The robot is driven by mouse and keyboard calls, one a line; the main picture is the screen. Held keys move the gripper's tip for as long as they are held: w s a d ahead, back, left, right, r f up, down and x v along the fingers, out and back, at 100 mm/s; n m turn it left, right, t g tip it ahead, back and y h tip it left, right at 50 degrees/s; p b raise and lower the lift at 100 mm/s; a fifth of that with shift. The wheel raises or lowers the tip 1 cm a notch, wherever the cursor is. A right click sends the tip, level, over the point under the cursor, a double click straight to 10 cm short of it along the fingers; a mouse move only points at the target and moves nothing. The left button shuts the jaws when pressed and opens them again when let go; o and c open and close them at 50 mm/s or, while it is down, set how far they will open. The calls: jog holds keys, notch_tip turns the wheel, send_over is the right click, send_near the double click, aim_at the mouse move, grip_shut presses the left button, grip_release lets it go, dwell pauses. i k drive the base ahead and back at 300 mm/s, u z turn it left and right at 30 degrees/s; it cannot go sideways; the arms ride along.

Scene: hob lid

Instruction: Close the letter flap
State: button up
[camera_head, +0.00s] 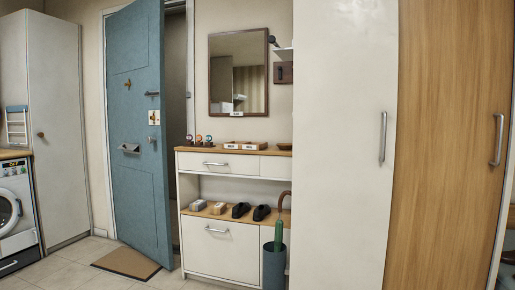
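A blue-green door (137,190) stands ajar on the left, opened inward. A bar handle (151,94) and a brass-coloured lock plate (154,117) are on the same door. My gripper is not in view, so its state does not show.
A doormat (126,262) lies on the tiled floor before the door. A white shoe cabinet (225,245) stands right of it, with an umbrella stand (273,266) at its right end. Tall cupboards (343,150) fill the right. A washing machine (15,212) stands far left.

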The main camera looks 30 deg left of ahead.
aim_at(131, 147)
jog(key=u, duration=0.55)
jog(key=i, duration=1)
jog(key=u, duration=1.05)
jog(key=i, duration=0.55)
jog(key=u, duration=0.6)
jog(key=i, duration=1.3)
jog(key=z, duration=0.45)
jog(key=i, duration=0.8)
jog(key=z, duration=0.4)
